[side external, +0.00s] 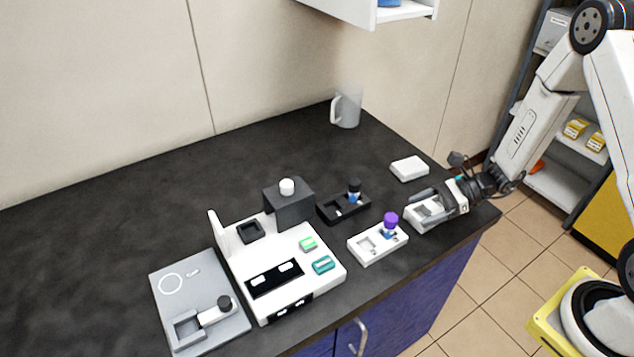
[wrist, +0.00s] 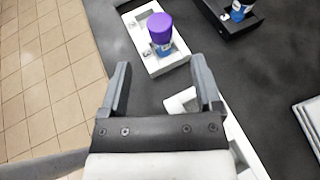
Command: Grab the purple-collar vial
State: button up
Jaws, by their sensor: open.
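The purple-collar vial (side external: 390,222) has a purple cap and a blue-and-white body. It stands upright in a white tray (side external: 367,255) near the bench's front edge. In the wrist view the vial (wrist: 160,32) is ahead of the fingers, slightly right of the middle between them, in the white tray (wrist: 140,41). My gripper (wrist: 160,78) is open and empty, with the vial beyond its fingertips. In the side view my gripper (side external: 422,203) is to the right of the vial, over another white tray (side external: 420,222). The vial's lower part is hidden in its tray.
A black tray (side external: 331,214) with a black-capped vial (side external: 354,189) stands behind the purple one. A white bioreactor unit (side external: 255,290) and grey plate (side external: 165,270) are at left. A white box (side external: 409,168) lies behind my gripper. A mug (side external: 347,108) stands far back; the bench's back left is clear.

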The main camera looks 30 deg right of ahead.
aim_at(393, 219)
jog(key=shift+x, duration=1.1)
jog(key=shift+a, duration=0.1)
jog(key=shift+x, duration=2.5)
jog(key=shift+f, duration=0.1)
grip_shut()
